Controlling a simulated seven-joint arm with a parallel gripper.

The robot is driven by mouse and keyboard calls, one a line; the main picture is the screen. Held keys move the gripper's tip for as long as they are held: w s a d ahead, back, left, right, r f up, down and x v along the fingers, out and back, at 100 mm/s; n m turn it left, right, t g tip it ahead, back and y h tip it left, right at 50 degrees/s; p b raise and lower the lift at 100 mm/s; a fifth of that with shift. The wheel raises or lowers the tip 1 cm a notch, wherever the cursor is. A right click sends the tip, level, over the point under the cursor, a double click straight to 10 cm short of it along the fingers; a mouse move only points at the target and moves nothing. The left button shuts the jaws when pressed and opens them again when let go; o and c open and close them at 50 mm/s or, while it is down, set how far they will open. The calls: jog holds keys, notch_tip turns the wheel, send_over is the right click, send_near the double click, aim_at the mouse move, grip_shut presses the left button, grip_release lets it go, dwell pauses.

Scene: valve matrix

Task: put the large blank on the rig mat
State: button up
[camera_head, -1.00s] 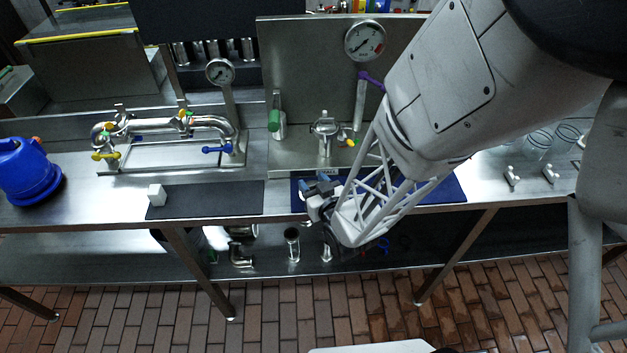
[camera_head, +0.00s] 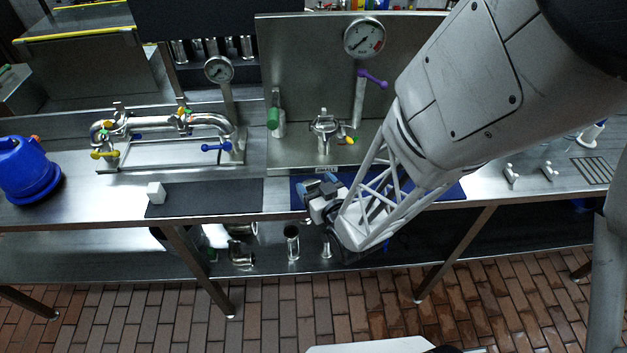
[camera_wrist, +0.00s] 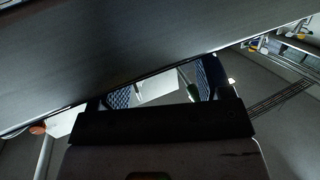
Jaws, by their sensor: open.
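A small white block (camera_head: 156,193) stands near the left end of a black mat (camera_head: 215,199) on the steel bench. A blue mat (camera_head: 448,190) lies to its right, largely covered by my arm. I cannot tell which mat is the rig mat or surely pick out the large blank. My gripper (camera_head: 320,184) is open at the front left part of the blue mat, well right of the white block. In the wrist view its two blue-padded fingers (camera_wrist: 163,88) stand apart, with a pale patch between them that I cannot identify.
A pipe rig with coloured valves (camera_head: 165,128) stands behind the black mat. A steel panel with a gauge (camera_head: 364,38) rises behind the blue mat. A blue container (camera_head: 25,170) stands at far left. Metal fittings (camera_head: 292,243) stand on the lower shelf. The black mat's right part is clear.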

jog(key=v, duration=1)
jog(key=shift+s+d+f, duration=0.1)
dwell(0.7)
jog(key=w+d+r+m+g+h, duration=0.3)
jog(key=d+r+g+h, duration=0.3)
jog(key=r, duration=0.4)
jog(key=s+d+r+g, duration=0.2)
jog(key=s+r+g, duration=0.1)
jog(key=s+r, duration=0.2)
jog(key=s+d+r+m+g, duration=0.1)
jog(key=s+r+g, duration=0.2)
jog(key=s+r, duration=0.3)
notch_tip(320, 180, up, 2)
jog(key=shift+s+d+r+m, duration=0.15)
jog(key=shift+s+d+m, duration=0.15)
jog(key=shift+d, duration=0.1)
